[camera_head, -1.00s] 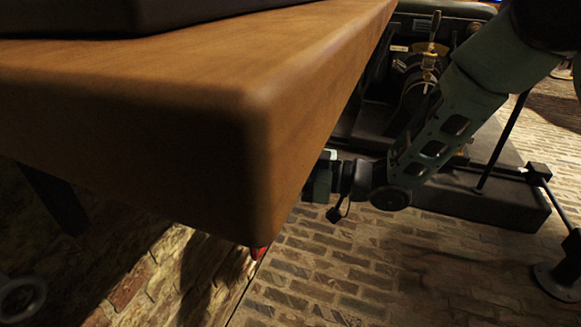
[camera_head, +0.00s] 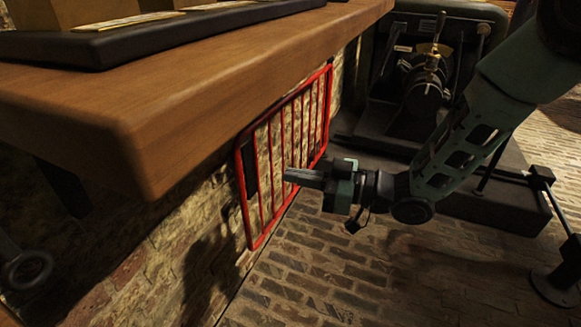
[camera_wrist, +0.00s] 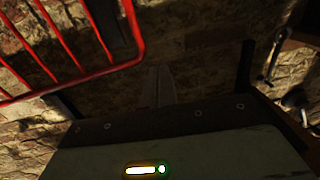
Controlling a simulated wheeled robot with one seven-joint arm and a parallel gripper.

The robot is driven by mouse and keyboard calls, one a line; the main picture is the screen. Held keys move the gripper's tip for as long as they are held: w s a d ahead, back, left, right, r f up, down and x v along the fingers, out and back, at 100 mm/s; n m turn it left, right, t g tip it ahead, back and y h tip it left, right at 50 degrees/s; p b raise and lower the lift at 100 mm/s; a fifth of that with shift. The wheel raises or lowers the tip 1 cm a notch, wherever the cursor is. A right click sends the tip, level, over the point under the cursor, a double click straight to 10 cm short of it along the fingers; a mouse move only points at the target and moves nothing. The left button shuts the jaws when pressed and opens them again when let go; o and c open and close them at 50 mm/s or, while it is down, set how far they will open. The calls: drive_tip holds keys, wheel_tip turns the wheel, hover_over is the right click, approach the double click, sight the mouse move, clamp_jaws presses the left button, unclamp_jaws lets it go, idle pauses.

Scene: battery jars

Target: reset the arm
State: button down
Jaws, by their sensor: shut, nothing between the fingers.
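My arm reaches down from the upper right in the head view. My gripper (camera_head: 292,175) is at its end, pointing left, below the level of the wooden tabletop (camera_head: 190,120). Its fingers are together with nothing between them. In the head view the fingertips overlap the red barred frame (camera_head: 244,190) against the stone wall; I cannot tell whether they touch it. In the wrist view the closed fingers (camera_wrist: 158,86) show dimly, with the red frame (camera_wrist: 90,75) to their upper left.
A dark board (camera_head: 150,35) lies on the tabletop. A dark machine (camera_head: 425,85) on a plinth (camera_head: 480,205) stands behind my arm. A thin stand (camera_head: 545,200) is at right. The brick floor (camera_head: 320,270) in front is clear.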

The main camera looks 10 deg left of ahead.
drive_tip(key=s+d+r+m+t+h+p, duration=0.1)
drive_tip(key=s+d+r+m+h+p, duration=0.15)
drive_tip(key=d+h, duration=0.35)
drive_tip(key=s+d+r+m+t+h+p, duration=0.1)
drive_tip(key=s+d+m+h, duration=0.25)
drive_tip(key=d+h, duration=0.35)
drive_tip(key=s+d+r+m+g+h+p, duration=0.15)
drive_tip(key=s+d, duration=0.25)
drive_tip(key=s, duration=0.5)
drive_tip(key=s+d+r+m+g+h, duration=0.1)
drive_tip(key=s+d+r+g+h, duration=0.2)
drive_tip(key=s, duration=0.6)
wheel_tip(320, 180, up, 37)
drive_tip(key=p, duration=3.7)
drive_tip(key=shift+w+p, duration=0.4)
drive_tip(key=shift+d, duration=0.1)
